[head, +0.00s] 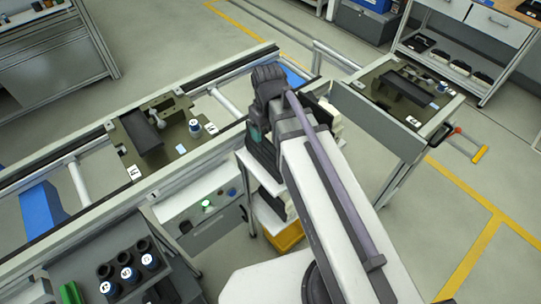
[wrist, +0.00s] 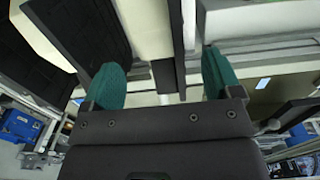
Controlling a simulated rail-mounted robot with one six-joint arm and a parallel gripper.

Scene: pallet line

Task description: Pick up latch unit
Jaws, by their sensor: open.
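My gripper (wrist: 165,82) shows in the wrist view with two green fingertips spread apart and nothing clearly held between them. Cream blocks with dark faces (wrist: 150,28) stand beyond the fingertips, one roughly in front of the gap and one to the left. They may be latch units, but I cannot tell for certain. In the head view, my gripper (head: 257,143) is beside the stand at mid-picture, and my arm hides much of it. Cream and black parts (head: 328,112) show just behind my arm there. Whether the fingers touch anything is not visible.
A pallet (head: 160,132) marked 14 sits on the left conveyor, and another pallet (head: 409,91) sits at the right. A rack with dark cups (head: 125,272) is at lower left. A yellow bin (head: 284,237) is low under the stand. Conveyor rails (head: 218,157) run close to my gripper.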

